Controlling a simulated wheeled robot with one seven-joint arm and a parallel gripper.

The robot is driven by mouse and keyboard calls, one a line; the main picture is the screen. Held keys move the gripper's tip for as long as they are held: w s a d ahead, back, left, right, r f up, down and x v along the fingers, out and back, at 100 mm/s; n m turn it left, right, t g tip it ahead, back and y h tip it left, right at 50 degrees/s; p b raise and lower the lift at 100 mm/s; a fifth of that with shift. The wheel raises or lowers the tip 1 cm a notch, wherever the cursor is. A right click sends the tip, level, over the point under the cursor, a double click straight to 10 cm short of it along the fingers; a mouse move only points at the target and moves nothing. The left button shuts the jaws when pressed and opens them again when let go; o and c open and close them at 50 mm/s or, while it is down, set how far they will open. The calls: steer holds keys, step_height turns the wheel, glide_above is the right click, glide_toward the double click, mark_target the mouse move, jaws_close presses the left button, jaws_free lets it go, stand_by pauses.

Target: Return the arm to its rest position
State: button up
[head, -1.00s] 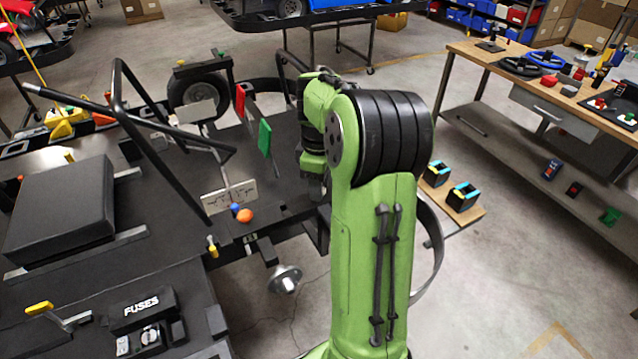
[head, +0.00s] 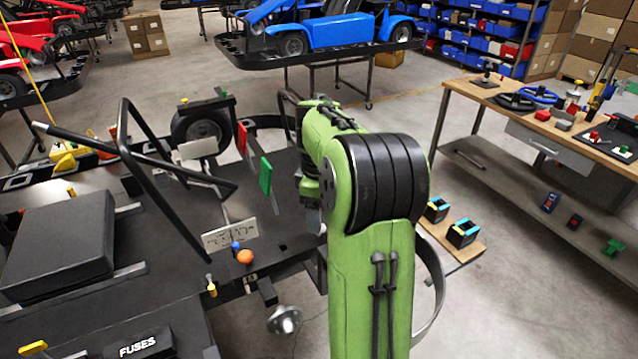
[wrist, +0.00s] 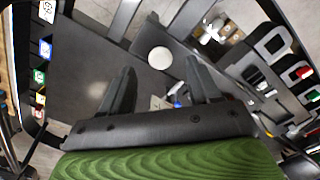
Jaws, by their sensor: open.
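My green arm (head: 370,270) stands in the middle of the head view, bent at a dark-banded joint (head: 388,185). Its forearm points away from the camera, and the wrist hangs down over the right edge of the black kart chassis (head: 275,210). My gripper (wrist: 160,88) shows in the wrist view with its two dark fingers wide apart and nothing between them. In the head view the gripper is mostly hidden behind the arm. A white disc (wrist: 160,58) lies beyond the fingers in the wrist view.
A green plate (head: 265,177) and a red plate (head: 242,139) stand on the chassis left of my wrist. A black bar frame (head: 130,150) rises further left. A wooden workbench (head: 500,100) is at right. Open floor (head: 530,290) lies between it and my arm.

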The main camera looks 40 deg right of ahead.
step_height(320, 180, up, 12)
steer(key=p, duration=0.3)
steer(key=shift+r, duration=0.2)
steer(key=shift+a, duration=0.15)
